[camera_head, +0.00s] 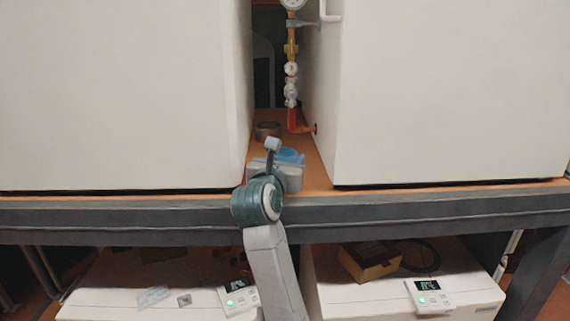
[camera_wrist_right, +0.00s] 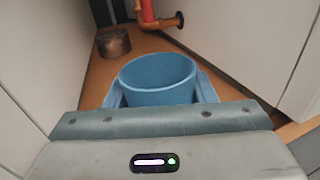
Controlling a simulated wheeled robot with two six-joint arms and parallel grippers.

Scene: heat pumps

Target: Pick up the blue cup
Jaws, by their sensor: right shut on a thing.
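The blue cup (camera_wrist_right: 158,95) stands upright between the two fingers of my right gripper (camera_wrist_right: 160,93) in the right wrist view, its open rim facing up. The fingers are shut on its sides. In the head view, the blue cup (camera_head: 291,156) shows only partly, behind my right gripper (camera_head: 288,162), in the narrow gap between two white cabinets on the orange-brown shelf. I cannot tell whether its base touches the shelf. My left gripper is in neither view.
White cabinets stand close on the left (camera_head: 120,95) and right (camera_head: 450,95). A round metal tin (camera_head: 267,130) sits behind the cup. A red and copper pipe (camera_head: 292,110) with valves runs down behind it. The dark shelf edge (camera_head: 400,213) crosses in front.

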